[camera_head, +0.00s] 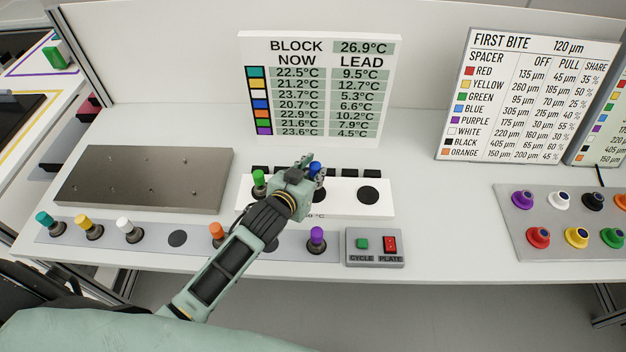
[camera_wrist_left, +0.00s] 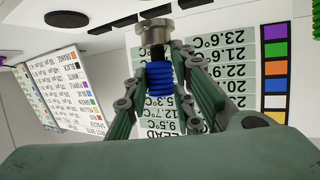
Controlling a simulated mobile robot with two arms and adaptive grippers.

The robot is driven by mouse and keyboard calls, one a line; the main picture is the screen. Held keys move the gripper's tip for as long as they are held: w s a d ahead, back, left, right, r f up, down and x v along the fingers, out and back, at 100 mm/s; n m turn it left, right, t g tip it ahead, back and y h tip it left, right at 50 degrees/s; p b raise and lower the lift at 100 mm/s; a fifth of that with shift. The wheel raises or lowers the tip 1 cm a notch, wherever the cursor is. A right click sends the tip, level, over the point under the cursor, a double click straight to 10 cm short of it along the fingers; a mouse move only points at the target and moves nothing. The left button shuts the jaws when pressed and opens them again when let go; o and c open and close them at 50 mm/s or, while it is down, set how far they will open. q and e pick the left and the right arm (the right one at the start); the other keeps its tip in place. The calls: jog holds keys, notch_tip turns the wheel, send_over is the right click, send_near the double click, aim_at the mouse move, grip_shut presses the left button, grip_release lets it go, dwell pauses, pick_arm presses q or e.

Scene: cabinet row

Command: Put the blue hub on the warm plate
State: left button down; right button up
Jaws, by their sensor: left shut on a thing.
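My left gripper (camera_head: 314,174) is shut on the blue hub (camera_head: 316,167), over the white plate (camera_head: 345,197) with black round spots and a °C reading on its front. In the left wrist view the blue ribbed hub (camera_wrist_left: 158,78) sits between the fingers, its metal base (camera_wrist_left: 155,33) towards the picture's top. I cannot tell whether that base touches the white plate. A green hub (camera_head: 258,180) stands on the white plate's left part. The plate's right spot (camera_head: 368,195) is bare. My gripper hides the plate's middle. My right gripper is not in view.
A grey strip (camera_head: 200,239) in front holds teal, yellow, white, orange and purple hubs, with a bare spot (camera_head: 177,239). A metal slab (camera_head: 145,180) lies at left. A button box (camera_head: 375,247) stands front right. A temperature board (camera_head: 318,90) stands behind.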

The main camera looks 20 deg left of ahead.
pick_arm(q)
jog(key=shift+f, duration=1.9)
jog(key=shift+f, duration=0.2)
jog(key=c, duration=1.5)
grip_release()
jog(key=shift+r, duration=0.25)
jog(key=shift+s, duration=0.35)
jog(key=v, duration=1.1)
jog(key=shift+s+r+b, duration=0.15)
jog(key=shift+b, duration=0.15)
